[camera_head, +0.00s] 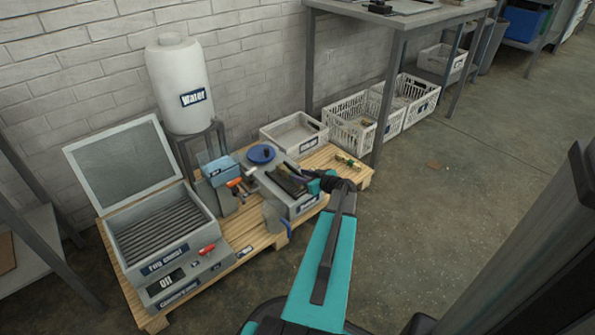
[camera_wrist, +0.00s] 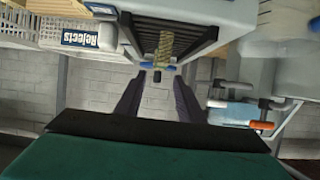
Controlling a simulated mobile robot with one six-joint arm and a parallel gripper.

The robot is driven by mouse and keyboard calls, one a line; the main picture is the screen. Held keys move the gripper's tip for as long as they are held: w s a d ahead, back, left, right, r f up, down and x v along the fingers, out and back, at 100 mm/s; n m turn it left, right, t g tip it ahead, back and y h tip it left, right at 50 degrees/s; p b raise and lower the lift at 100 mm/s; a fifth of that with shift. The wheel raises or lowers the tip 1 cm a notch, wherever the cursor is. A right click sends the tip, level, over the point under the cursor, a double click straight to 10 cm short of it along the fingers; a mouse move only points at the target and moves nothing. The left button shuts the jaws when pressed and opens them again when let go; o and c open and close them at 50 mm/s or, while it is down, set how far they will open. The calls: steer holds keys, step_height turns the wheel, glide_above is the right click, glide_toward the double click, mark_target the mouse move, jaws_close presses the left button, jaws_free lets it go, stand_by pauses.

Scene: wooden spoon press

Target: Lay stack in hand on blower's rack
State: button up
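The blower (camera_head: 293,199) stands on the wooden pallet with its dark slatted rack on top. In the wrist view the rack (camera_wrist: 205,38) fills the upper middle. A narrow, pale yellow-brown speckled stack (camera_wrist: 166,45) shows against its slats, close to the fingertips. My gripper (camera_wrist: 159,76) has two dark fingers a gap apart, with their tips near the stack's lower end. Whether the tips touch or hold the stack I cannot tell. In the head view my gripper (camera_head: 318,182) is over the right side of the blower, and the stack cannot be made out there.
An open chest (camera_head: 165,235) fills the pallet's left end. A white water tank (camera_head: 180,85), a blue box (camera_head: 220,170) and a blue disc (camera_head: 261,154) stand near the blower. The rejects crate (camera_head: 290,133) is behind. Floor in front is clear.

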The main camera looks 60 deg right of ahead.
steer(key=shift+p+v, duration=0.55)
steer(key=shift+v, duration=1.9)
